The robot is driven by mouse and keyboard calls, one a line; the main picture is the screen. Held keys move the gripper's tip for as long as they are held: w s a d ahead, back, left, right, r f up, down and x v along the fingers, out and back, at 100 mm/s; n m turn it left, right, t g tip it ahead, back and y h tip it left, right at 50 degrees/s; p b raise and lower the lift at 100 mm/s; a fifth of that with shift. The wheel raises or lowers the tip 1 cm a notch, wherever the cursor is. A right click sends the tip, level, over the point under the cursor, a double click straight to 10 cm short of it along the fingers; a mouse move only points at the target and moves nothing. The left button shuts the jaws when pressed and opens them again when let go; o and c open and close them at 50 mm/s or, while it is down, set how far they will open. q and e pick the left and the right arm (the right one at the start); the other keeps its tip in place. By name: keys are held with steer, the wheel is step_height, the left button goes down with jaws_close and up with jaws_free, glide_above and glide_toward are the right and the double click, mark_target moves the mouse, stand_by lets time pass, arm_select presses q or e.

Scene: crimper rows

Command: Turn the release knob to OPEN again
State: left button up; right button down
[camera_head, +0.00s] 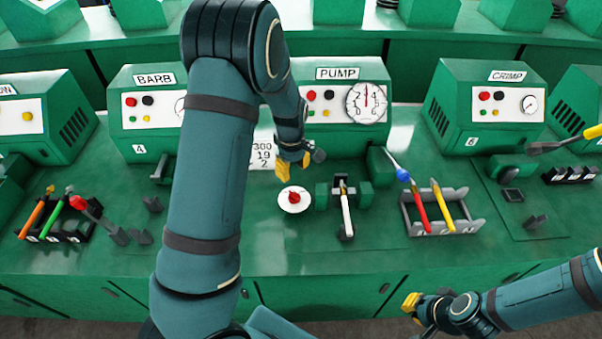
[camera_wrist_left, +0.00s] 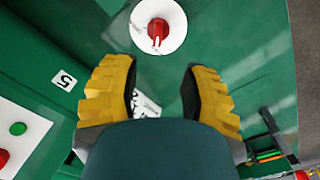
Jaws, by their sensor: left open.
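The release knob (camera_head: 294,197) is a red knob on a round white dial plate on the green bench, in front of the PUMP machine. In the left wrist view the red knob (camera_wrist_left: 158,28) shows at the top centre, with a pale pointer line on it. Any lettering on its plate is too small to read. My left gripper (camera_head: 292,168) is just behind and above the knob, apart from it. In the wrist view its two yellow fingers (camera_wrist_left: 160,88) are wide apart with nothing held between them. My right gripper (camera_head: 412,303) is low in front of the bench, far from the knob.
The PUMP machine (camera_head: 347,95) has a round gauge (camera_head: 367,103). Right of the knob stands a small green clamp with a white-handled tool (camera_head: 346,212). Further right is a grey rack (camera_head: 444,226) with red and yellow tools. The bench in front of the knob is clear.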

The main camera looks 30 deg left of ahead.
mark_target(293, 191)
arm_select(q)
steer(key=shift+n, duration=0.4)
steer(key=f, duration=1.2)
steer(key=shift+w+a+f+b, duration=0.15)
steer(key=shift+w+a+b, duration=0.2)
jaws_close()
